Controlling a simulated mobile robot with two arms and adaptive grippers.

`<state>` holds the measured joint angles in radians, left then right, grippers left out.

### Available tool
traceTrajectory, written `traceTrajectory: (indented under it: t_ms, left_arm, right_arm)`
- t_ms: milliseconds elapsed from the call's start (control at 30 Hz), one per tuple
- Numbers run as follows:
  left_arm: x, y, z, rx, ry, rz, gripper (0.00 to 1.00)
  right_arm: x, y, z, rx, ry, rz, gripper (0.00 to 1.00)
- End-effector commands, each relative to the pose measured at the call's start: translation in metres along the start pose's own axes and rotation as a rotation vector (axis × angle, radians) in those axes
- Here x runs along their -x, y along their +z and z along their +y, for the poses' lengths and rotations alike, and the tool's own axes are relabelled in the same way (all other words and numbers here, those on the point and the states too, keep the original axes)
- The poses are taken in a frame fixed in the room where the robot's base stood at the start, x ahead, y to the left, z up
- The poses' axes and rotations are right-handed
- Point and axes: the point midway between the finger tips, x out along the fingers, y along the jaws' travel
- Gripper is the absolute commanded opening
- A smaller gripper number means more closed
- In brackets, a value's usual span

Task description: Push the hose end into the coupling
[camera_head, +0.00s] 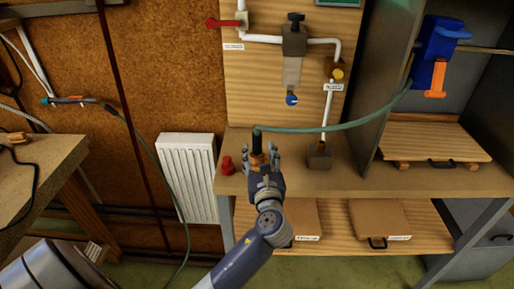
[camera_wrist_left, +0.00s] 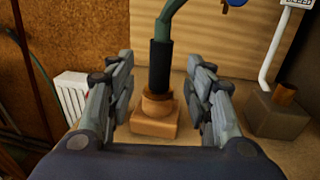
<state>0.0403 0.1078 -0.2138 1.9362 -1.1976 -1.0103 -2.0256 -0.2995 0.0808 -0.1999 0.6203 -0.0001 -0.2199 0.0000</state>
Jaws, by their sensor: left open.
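The hose end (camera_wrist_left: 160,68) is a black sleeve on a green hose (camera_head: 345,127). It stands upright in a copper-coloured socket on a small block (camera_wrist_left: 155,128) on the bench; the head view also shows the hose end (camera_head: 257,141). My left gripper (camera_head: 264,161) is open at the hose end. In the left wrist view its fingers (camera_wrist_left: 161,85) stand on either side of the sleeve, with gaps visible. A grey box with a copper-coloured stub (camera_wrist_left: 286,94) stands to the right; I cannot tell whether this stub is the coupling. My right gripper is not in view.
A red knob (camera_head: 227,166) stands left of the gripper on the bench (camera_head: 400,181). A white pipe (camera_head: 328,105) runs down to the grey box. The green hose arcs right to the cabinet side. A white radiator (camera_head: 187,176) is at the left.

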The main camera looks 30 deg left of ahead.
Motion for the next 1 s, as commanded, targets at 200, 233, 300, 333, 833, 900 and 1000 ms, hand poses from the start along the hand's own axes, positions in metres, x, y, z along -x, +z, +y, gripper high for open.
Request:
traceTrajectory:
  t_ms: [200, 233, 300, 333, 833, 900, 1000]
  left_arm:
    - [-0.018, 0.0, 0.0, 0.001, 0.0, 0.001, 0.48]
    - [-0.021, -0.001, 0.0, 0.001, 0.001, 0.001, 0.48]
    - [-0.03, -0.002, 0.0, 0.0, 0.002, 0.001, 0.48]
    - [-0.035, -0.003, 0.0, 0.0, 0.001, 0.0, 0.48]
    - [-0.065, -0.007, -0.001, 0.003, 0.0, 0.002, 0.48]
    - [-0.065, -0.007, -0.001, 0.003, 0.0, 0.002, 0.32]
    - [-0.065, -0.007, -0.001, 0.003, 0.0, 0.002, 0.09]
  right_arm:
    - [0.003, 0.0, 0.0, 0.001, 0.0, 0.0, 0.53]
    - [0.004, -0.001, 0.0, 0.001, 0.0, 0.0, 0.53]
    - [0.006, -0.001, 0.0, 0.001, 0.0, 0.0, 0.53]
    - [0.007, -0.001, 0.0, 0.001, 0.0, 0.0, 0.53]
    - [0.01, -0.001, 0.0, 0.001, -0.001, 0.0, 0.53]
    - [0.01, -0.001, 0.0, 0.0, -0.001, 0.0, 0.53]
    - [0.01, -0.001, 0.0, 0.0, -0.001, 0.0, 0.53]
